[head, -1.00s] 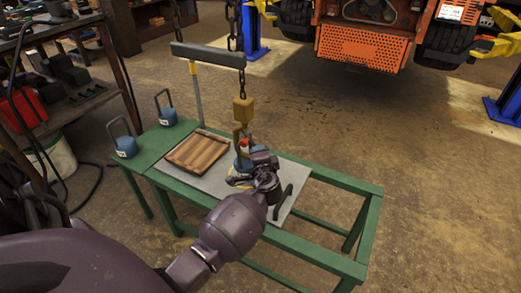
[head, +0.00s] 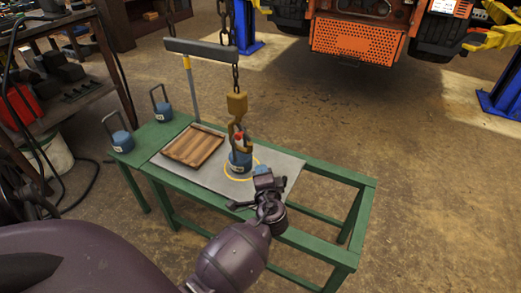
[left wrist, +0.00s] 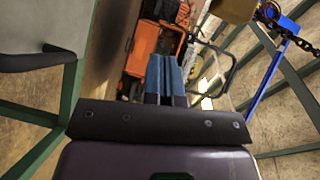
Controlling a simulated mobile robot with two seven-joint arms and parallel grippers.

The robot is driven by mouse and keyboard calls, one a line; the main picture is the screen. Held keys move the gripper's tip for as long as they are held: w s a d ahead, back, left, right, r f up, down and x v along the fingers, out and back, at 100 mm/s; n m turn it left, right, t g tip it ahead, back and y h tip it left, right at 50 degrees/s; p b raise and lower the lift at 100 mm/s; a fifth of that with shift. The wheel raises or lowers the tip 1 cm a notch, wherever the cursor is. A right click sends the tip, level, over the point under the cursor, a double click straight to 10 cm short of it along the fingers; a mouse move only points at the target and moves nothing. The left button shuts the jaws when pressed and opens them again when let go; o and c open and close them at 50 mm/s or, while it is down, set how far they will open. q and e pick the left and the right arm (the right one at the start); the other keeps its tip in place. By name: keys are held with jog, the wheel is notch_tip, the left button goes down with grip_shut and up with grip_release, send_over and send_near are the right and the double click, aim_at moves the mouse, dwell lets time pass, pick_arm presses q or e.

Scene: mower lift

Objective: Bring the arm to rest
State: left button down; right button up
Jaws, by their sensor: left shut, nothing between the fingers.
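My left gripper (head: 264,178) is in the head view, above the near edge of the green table (head: 330,254). Its blue fingers (left wrist: 165,75) are shut together in the left wrist view, with nothing between them. It is apart from a blue weight (head: 241,161) just beyond it, at the yellow ring on the grey plate. The yellow crane hook block (head: 237,103) hangs on a chain above this weight, and its hook reaches the weight's top. I cannot tell whether the weight's base touches the plate. My right gripper is not in view.
Two blue weights with handles (head: 122,140) (head: 163,111) stand on the table's left end. A wooden tray (head: 193,147) lies on the grey plate (head: 215,182). A dark beam (head: 200,48) hangs behind. An orange mower (head: 357,42) is at the back. Floor right of the table is clear.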

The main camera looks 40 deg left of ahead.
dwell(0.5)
pick_arm(q)
jog(key=s+d+f+n+h, duration=0.1)
jog(key=s+d+f+h, duration=0.15)
jog(key=s, duration=0.55)
jog(key=s+d+f+h, duration=0.1)
jog(key=s+f+h, duration=0.25)
jog(key=s, duration=0.35)
jog(key=s+d+f+n+h, duration=0.1)
jog(key=s+f+h, duration=0.25)
jog(key=s, duration=0.45)
jog(key=s+d+r+n+g+h, duration=0.15)
jog(key=s+d+r+h, duration=0.3)
jog(key=s, duration=0.45)
notch_tip(320, 180, up, 10)
jog(key=n+t+y+p, duration=0.1)
jog(key=p, duration=1.2)
jog(key=shift+f+n+t, duration=0.15)
jog(key=shift+n+t, duration=0.2)
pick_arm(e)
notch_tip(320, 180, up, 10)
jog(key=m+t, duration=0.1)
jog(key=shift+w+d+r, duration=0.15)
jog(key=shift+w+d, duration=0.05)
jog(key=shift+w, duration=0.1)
